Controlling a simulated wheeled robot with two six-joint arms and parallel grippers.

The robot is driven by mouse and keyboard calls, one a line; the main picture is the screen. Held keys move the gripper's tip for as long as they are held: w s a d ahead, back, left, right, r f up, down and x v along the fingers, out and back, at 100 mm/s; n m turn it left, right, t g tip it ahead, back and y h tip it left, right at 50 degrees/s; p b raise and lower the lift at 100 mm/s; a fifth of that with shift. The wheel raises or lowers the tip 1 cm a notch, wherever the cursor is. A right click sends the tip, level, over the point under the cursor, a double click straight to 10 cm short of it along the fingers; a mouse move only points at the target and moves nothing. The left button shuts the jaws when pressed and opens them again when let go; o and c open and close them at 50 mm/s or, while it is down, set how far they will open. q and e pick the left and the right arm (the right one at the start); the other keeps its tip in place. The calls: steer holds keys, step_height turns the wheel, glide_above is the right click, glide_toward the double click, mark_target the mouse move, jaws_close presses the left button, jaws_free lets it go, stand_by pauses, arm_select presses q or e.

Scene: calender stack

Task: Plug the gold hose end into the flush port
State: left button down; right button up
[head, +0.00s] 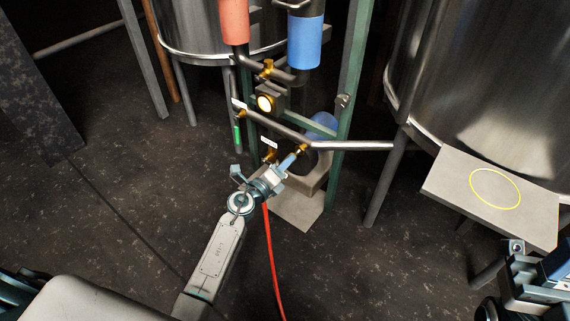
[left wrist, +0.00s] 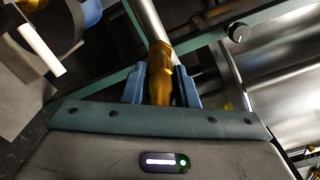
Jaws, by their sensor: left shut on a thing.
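My left gripper (head: 292,160) reaches the pipework in the middle of the head view. In the left wrist view its blue fingers (left wrist: 162,88) are shut on the gold hose end (left wrist: 160,72). The gold piece lies in line with a grey metal pipe (left wrist: 149,18) and appears to meet it; I cannot tell whether it is seated. In the head view gold shows at the fingertips (head: 302,149). A red hose (head: 272,250) hangs below the gripper. The labels are too small to read, so I cannot identify the flush port for sure. My right gripper (head: 530,275) is at the lower right, its jaws unclear.
A grey pipe (head: 360,145) runs right from the joint. A green post (head: 352,85) and a lit gauge (head: 265,102) stand close by. Steel tanks (head: 470,75) are behind. A plate with a yellow ring (head: 445,185) is at right. The floor at left is clear.

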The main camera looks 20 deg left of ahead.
arm_select(q)
steer(key=shift+x, duration=1.45)
steer(key=c, duration=0.8)
jaws_free()
steer(key=shift+o, duration=0.2)
steer(key=shift+s, duration=0.1)
steer(key=shift+p+v, duration=0.4)
steer(key=shift+v, duration=0.75)
steer(key=shift+p+v, duration=0.4)
steer(key=shift+v, duration=1.85)
